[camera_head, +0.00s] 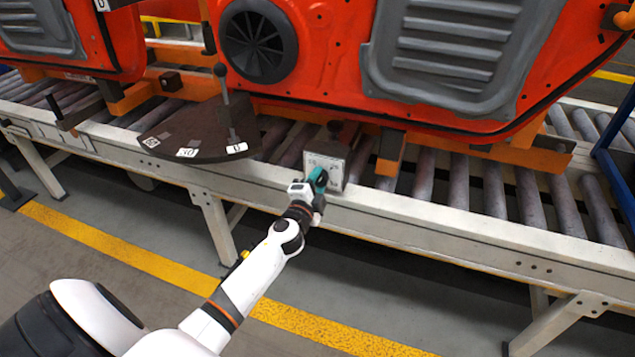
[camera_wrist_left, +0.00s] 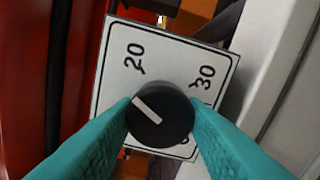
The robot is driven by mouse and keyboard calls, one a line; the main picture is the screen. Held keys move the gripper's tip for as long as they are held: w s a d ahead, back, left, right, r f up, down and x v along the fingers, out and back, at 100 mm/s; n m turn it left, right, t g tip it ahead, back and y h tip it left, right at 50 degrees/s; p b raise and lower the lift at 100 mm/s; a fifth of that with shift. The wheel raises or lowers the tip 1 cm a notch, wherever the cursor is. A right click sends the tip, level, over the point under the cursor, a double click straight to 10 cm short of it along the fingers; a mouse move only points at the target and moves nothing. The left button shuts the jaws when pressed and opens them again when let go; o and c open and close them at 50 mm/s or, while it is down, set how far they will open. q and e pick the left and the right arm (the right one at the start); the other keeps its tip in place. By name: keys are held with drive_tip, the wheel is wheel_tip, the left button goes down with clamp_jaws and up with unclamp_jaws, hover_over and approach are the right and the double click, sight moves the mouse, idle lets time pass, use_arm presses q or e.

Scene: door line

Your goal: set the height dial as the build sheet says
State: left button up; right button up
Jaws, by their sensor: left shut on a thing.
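The height dial is a round black knob (camera_wrist_left: 160,116) with a white pointer line, on a white plate (camera_wrist_left: 112,80) marked 20 and 30. In the left wrist view the pointer aims to the upper left, left of the 20 mark. A third number is mostly hidden. My left gripper (camera_wrist_left: 161,112) is shut on the knob, its teal fingers on both sides. In the head view the plate (camera_head: 337,172) stands at the conveyor's near edge, and my left gripper (camera_head: 318,178) reaches it from the front. I cannot make out a build sheet. My right gripper is not in view.
A dark fan-shaped plate (camera_head: 170,152) with an upright lever (camera_head: 228,108) and white labels juts out left of the dial. Red door panels (camera_head: 330,60) stand behind it on the roller conveyor (camera_head: 450,215). A blue frame (camera_head: 615,165) is at the right.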

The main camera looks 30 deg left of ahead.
use_arm(q)
drive_tip(key=shift+m, duration=1.5)
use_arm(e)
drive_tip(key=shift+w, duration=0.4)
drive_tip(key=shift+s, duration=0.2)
use_arm(q)
drive_tip(key=o, duration=0.9)
drive_tip(key=shift+o, duration=0.4)
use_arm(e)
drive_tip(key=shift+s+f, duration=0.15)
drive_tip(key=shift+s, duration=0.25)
use_arm(q)
drive_tip(key=shift+s, duration=0.1)
